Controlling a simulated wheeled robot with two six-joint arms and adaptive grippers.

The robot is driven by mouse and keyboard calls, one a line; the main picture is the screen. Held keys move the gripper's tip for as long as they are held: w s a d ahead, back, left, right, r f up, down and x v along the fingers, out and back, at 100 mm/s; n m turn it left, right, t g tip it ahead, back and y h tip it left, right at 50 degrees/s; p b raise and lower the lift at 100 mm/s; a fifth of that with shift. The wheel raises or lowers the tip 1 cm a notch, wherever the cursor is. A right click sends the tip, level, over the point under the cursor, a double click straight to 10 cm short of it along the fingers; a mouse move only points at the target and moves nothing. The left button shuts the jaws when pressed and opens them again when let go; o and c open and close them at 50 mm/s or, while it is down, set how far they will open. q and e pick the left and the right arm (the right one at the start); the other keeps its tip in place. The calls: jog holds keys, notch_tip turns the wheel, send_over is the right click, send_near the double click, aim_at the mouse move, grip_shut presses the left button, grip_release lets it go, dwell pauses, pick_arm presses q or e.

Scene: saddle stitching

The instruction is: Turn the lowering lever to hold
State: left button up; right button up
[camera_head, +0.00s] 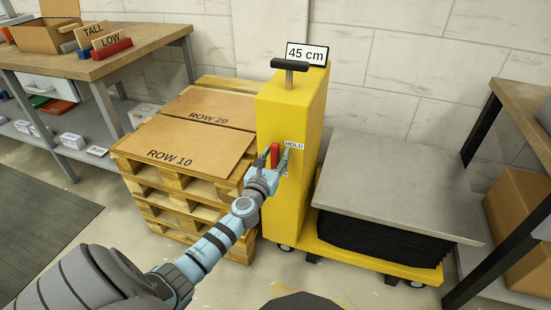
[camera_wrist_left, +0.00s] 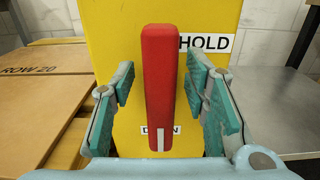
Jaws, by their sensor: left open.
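The red lowering lever (camera_head: 275,156) is on the side of the yellow lift column (camera_head: 294,110). In the left wrist view the lever (camera_wrist_left: 160,85) looks upright, with a white mark at its lower end. A HOLD label (camera_wrist_left: 205,43) sits to the right of its upper part, and a DOWN label (camera_wrist_left: 150,130) is partly hidden behind its lower part. My left gripper (camera_head: 274,160) is open, with one finger on each side of the lever and a visible gap to both; it also shows in the left wrist view (camera_wrist_left: 162,98). My right gripper is not in view.
A pallet stack (camera_head: 185,165) with ROW 10 and ROW 20 boards stands close left of the column. The lift's grey platform (camera_head: 400,190) is at right. A black T-handle (camera_head: 289,66) and a 45 cm sign (camera_head: 307,54) top the column. Tables stand at both sides.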

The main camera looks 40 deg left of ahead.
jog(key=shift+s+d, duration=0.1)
pick_arm(q)
grip_shut()
